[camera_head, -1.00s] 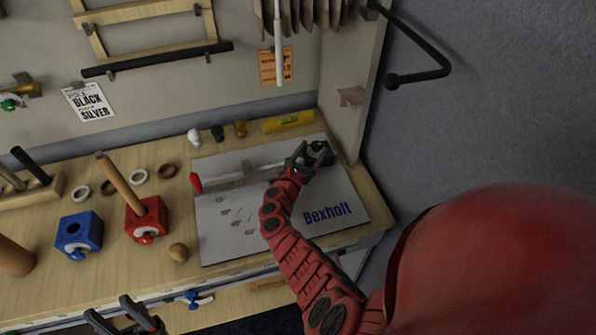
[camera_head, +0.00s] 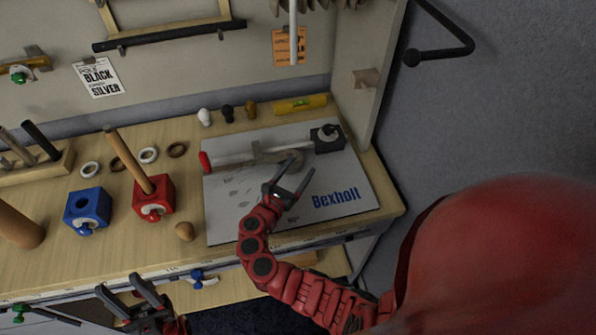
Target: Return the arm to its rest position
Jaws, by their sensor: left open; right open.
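My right gripper (camera_head: 290,180) is open and empty above the grey Bexholt board (camera_head: 225,222) on the workbench. Its red arm comes in from the lower right. My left gripper (camera_head: 131,302) is open at the bottom left, in front of the bench's front edge. A metal bar tool with a red tip (camera_head: 232,157) lies across the board, with a black block (camera_head: 326,138) at its right end. The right gripper's fingers are near the bar but I cannot tell whether they touch it; they hold nothing visible.
A blue block (camera_head: 86,206) and a red block (camera_head: 153,197) with a wooden rod stand left of the board. A wooden egg-shaped piece (camera_head: 184,231), several rings and a yellow level (camera_head: 300,104) lie nearby. A black hook (camera_head: 440,52) juts from the right wall.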

